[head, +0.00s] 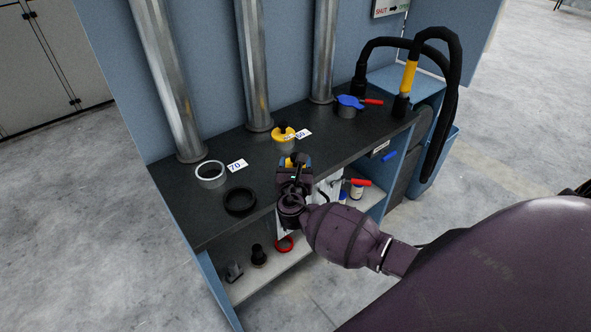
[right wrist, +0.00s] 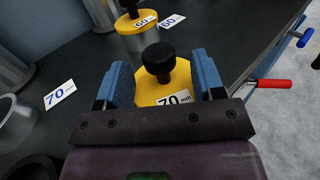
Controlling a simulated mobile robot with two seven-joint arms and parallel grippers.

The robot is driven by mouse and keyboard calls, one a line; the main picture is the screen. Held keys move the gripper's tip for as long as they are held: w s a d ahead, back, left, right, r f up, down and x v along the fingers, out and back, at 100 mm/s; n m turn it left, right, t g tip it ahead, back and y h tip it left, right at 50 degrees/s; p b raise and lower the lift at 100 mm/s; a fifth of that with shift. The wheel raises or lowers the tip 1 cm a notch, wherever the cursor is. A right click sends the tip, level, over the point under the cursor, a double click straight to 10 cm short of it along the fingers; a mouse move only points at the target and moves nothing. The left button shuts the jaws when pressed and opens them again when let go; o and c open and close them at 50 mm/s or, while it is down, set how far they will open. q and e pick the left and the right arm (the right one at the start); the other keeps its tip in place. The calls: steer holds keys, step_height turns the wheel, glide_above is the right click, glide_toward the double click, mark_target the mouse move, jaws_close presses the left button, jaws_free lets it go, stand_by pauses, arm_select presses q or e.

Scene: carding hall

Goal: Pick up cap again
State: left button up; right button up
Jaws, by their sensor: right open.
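A yellow cap with a black knob and a "70 mm" label (right wrist: 172,84) sits between the blue fingers of my right gripper (right wrist: 160,68) in the right wrist view. The fingers are open, one on each side of the cap; I cannot tell whether they touch it. In the head view my right gripper (head: 294,161) is over the front part of the dark bench top (head: 335,135) and mostly hides this cap. A second yellow cap marked "60 mm" (head: 283,131) sits on a metal stub just behind; it also shows in the right wrist view (right wrist: 138,22). My left gripper is not in view.
An open metal stub (head: 211,176) stands by a "70" card (head: 237,165), with a black ring (head: 240,202) in front. A blue-topped stub with a red handle (head: 350,101) is at the back right, near a black hose (head: 455,100). Vertical pipes line the back.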

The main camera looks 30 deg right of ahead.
steer(key=b+x, duration=0.1)
steer(key=x, duration=0.1)
steer(key=shift+w+d+f, duration=0.1)
steer(key=shift+w+d, duration=0.1)
steer(key=shift+w, duration=0.1)
jaws_close()
